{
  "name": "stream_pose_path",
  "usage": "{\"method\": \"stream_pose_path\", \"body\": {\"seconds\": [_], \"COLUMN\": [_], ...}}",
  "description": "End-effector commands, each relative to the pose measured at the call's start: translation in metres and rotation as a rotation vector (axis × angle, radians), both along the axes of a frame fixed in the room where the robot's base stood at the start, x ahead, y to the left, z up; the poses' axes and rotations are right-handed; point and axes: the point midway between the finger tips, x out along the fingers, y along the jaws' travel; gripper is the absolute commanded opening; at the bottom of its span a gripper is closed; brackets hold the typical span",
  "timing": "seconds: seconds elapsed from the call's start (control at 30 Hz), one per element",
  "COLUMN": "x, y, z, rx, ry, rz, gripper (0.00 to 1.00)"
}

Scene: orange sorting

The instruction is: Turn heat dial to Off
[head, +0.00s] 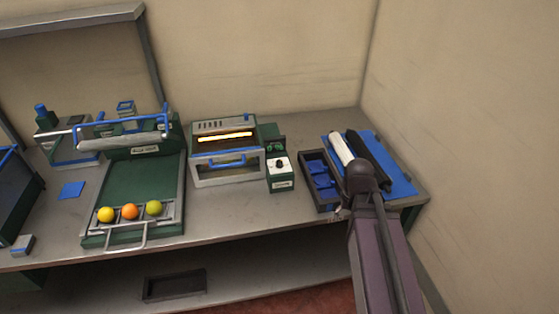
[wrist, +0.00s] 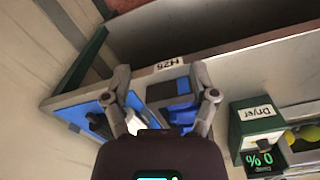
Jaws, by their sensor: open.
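The heat dial is a black knob (head: 279,163) on the white top of a small green control box (head: 282,184), right of the dryer (head: 228,174). A bar glows orange inside the dryer. In the wrist view the box (wrist: 247,127) is at the right, labelled "Dryer", with a green display (wrist: 260,160) that appears to read 0 %. The knob's pointer is too small to read. My gripper (wrist: 160,72) is open and empty, over the tray area to one side of the box and apart from it. In the head view my arm mostly hides the gripper (head: 341,213).
A dark tray with blue compartments (head: 308,168) and a blue board (head: 398,180) with a white and a black roller lie right of the box. A green sorting tray (head: 130,187) with three fruits stands left. Bare bench lies in front of the dryer. A wall closes the right side.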

Motion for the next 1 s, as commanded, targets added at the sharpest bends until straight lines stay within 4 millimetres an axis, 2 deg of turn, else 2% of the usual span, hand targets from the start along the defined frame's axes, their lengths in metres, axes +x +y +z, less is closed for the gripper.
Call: {"method": "stream_pose_path", "body": {"seconds": [0.03, 0.17, 0.27, 0.4, 0.6, 0.8, 1.0], "x": [0.014, 0.049, 0.083, 0.134, 0.198, 0.234, 0.245], "y": [0.005, 0.025, 0.047, 0.088, 0.154, 0.203, 0.222], "z": [0.009, 0.027, 0.045, 0.072, 0.106, 0.127, 0.132], "rx": [0.0, 0.0, 0.0, 0.001, 0.001, 0.001, 0.001], "ry": [0.0, 0.0, 0.0, 0.0, 0.0, 0.0, 0.0], "rz": [-0.011, -0.065, -0.121, -0.212, -0.345, -0.439, -0.477], "gripper": [0.75, 0.75, 0.75, 0.75, 0.75, 0.75, 0.75]}}
